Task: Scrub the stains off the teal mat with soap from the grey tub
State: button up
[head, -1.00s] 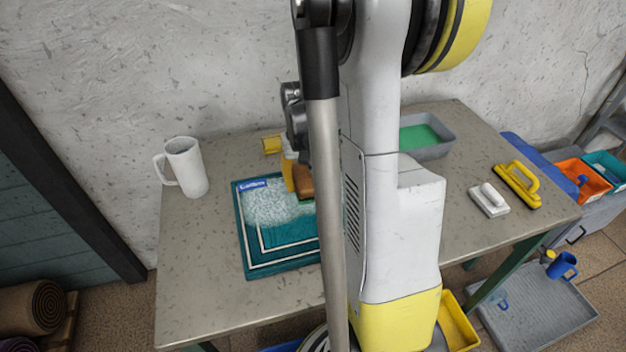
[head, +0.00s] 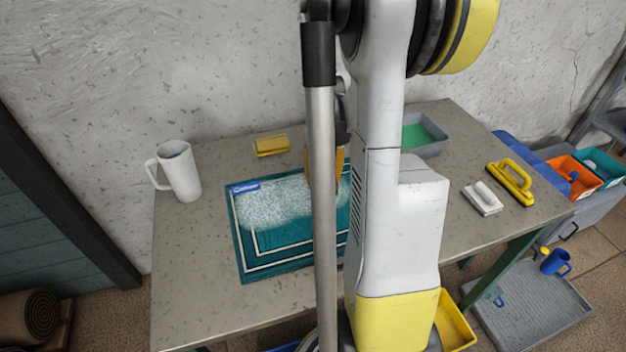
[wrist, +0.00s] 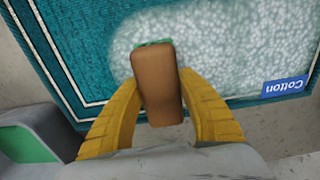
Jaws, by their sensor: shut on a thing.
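The teal mat (head: 245,262) lies on the table with white stripes and a blue "Cotton" label. White foam (head: 275,203) covers much of its upper part and also shows in the wrist view (wrist: 225,45); I see no bare stain. My gripper (wrist: 161,82) is shut on a brown block (wrist: 160,95) with a green underside edge, over the foam's end nearest the tub. Whether the block presses on the mat I cannot tell. In the head view my arm hides most of the gripper and block. The grey tub (head: 436,149) with green soap stands at the back right.
A yellow block (head: 271,146) lies behind the mat. A white mug (head: 180,171) stands at the left. A white-handled brush (head: 482,199) and a yellow-handled one (head: 511,183) lie at the right. The table's front left is clear.

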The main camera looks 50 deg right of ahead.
jog(key=shift+s+d, duration=0.15)
jog(key=shift+d, duration=0.1)
jog(key=shift+c, duration=0.2)
notch_tip(320, 180, up, 5)
jog(key=p, duration=0.3)
jog(key=shift+f+p, duration=0.1)
jog(key=shift+p, duration=0.2)
jog(key=shift+f, duration=0.1)
